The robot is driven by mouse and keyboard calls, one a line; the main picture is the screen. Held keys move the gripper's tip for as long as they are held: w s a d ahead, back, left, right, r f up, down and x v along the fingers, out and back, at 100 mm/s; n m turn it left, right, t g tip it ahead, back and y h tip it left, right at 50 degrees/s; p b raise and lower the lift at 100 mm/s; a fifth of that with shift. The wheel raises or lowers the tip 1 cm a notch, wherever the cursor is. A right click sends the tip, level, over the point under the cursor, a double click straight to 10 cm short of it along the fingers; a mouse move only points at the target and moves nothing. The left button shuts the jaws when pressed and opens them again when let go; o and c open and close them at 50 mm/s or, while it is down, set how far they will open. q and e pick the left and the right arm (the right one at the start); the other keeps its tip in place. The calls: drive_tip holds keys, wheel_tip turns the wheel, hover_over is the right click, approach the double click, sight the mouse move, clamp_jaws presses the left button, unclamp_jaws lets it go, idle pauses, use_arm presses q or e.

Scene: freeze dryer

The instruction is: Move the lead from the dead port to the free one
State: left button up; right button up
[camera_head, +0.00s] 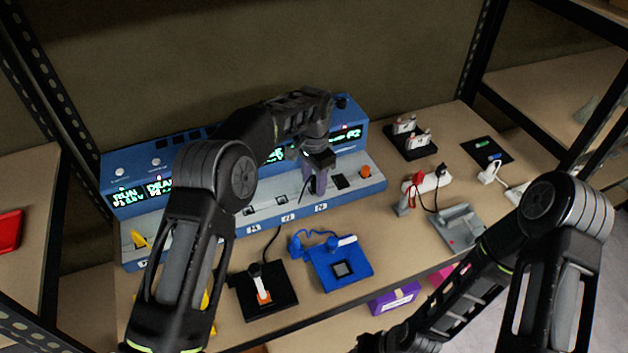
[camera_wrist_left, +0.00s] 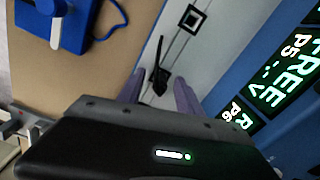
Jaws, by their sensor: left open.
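The blue console (camera_head: 350,135) has green-lit displays and a pale ledge with ports and labels. In the head view one display at the left reads RUN and the one beside it seems to start with DEA. In the left wrist view a display (camera_wrist_left: 285,85) reads FREE with P5. My left gripper (camera_head: 318,185) points down over the ledge, open. In the left wrist view a black plug with a lead (camera_wrist_left: 159,80) stands on the ledge between its spread fingers, with no clear contact. My right gripper (camera_head: 385,343) is at the bottom edge, its jaws unclear.
A blue block (camera_head: 355,268) with a cable and a black pad (camera_head: 280,300) with a white and orange stick lie in front of the console. A grey tray (camera_head: 465,222), a white power strip (camera_head: 435,182) and a black holder (camera_head: 415,150) stand to the right. My left arm hides part of the console.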

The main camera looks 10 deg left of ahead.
use_arm(q)
wheel_tip(320, 180, up, 8)
drive_tip(key=shift+f+b, duration=0.1)
drive_tip(key=shift+b, duration=0.55)
idle(0.4)
